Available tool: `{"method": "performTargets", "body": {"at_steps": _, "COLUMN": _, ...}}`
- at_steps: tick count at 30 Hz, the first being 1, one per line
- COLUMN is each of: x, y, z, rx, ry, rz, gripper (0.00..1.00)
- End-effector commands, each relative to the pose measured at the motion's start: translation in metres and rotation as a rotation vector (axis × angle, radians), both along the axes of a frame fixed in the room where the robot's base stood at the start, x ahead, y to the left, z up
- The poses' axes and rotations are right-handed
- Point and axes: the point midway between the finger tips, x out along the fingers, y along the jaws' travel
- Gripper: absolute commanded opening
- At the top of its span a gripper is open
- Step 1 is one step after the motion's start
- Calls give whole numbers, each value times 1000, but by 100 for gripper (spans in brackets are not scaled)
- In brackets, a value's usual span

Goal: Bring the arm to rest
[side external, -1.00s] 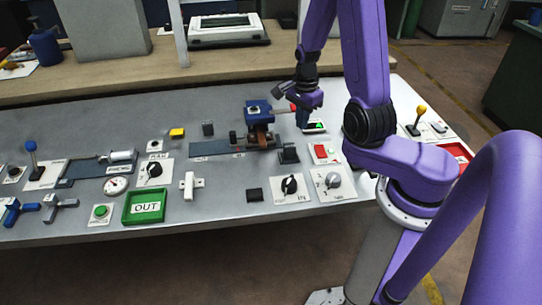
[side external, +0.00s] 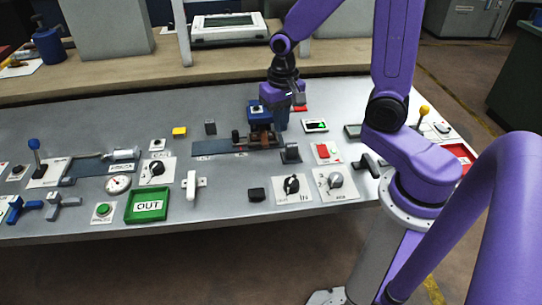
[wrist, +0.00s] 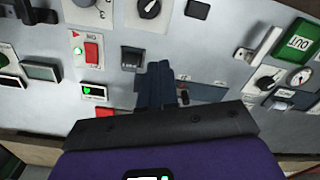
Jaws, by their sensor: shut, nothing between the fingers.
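My purple arm stands at the right in the side view and reaches over the grey control panel (side external: 100,100).
Near the gripper are a small display with a green light (side external: 315,125), a red switch (side external: 324,152) and a black block (side external: 290,153). A green OUT tray (side external: 147,205) sits at the panel's front. A wooden shelf (side external: 130,83) with a white machine (side external: 228,28) runs behind.

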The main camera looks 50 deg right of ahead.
Motion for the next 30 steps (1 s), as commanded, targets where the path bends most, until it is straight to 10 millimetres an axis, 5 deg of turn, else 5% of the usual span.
{"method": "performTargets", "body": {"at_steps": 16, "x": -79, "y": 43, "z": 32, "rx": -2, "ry": -12, "rz": 758, "gripper": 0}}
{"method": "performTargets", "body": {"at_steps": 30, "x": -164, "y": 50, "z": 53, "rx": -2, "ry": -21, "rz": 1365, "gripper": 0}}
